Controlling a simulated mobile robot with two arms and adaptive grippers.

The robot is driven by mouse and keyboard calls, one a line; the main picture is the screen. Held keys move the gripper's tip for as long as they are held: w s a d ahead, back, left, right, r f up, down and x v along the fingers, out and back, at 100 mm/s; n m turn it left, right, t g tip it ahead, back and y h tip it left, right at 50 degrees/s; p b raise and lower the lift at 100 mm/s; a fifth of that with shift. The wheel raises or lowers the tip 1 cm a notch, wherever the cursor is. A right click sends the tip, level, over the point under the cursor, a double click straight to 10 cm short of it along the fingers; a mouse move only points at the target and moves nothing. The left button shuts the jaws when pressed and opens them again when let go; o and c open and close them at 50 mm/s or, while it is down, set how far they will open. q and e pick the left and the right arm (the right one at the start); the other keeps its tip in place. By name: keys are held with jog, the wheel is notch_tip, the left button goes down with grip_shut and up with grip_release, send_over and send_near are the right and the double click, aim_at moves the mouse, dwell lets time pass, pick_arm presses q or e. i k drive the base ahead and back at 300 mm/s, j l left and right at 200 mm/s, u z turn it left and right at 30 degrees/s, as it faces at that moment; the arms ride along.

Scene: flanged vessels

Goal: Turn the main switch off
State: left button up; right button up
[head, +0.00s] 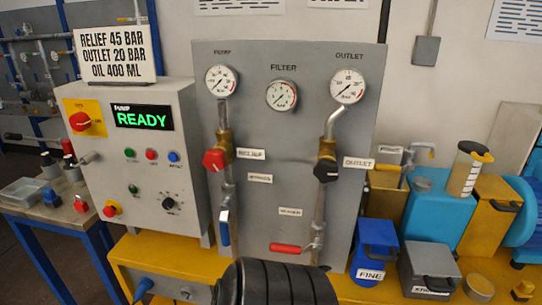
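The main switch (83,122) is a red rotary knob on a yellow plate at the upper left of the grey control box (150,165) in the head view. Its handle lies roughly level, pointing to the right. The display (143,116) beside it is lit and reads READY in green. Neither of my grippers shows in this view, and nothing touches the switch.
A sign (117,55) stands on the box. Small buttons and a red emergency knob (110,210) sit lower on its front. A grey panel (270,130) with gauges and valves stands right of it. A side table (20,205) is at left. A black ribbed shape covers the bottom centre.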

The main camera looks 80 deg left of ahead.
aim_at(80, 121)
jog(key=u, duration=3.6)
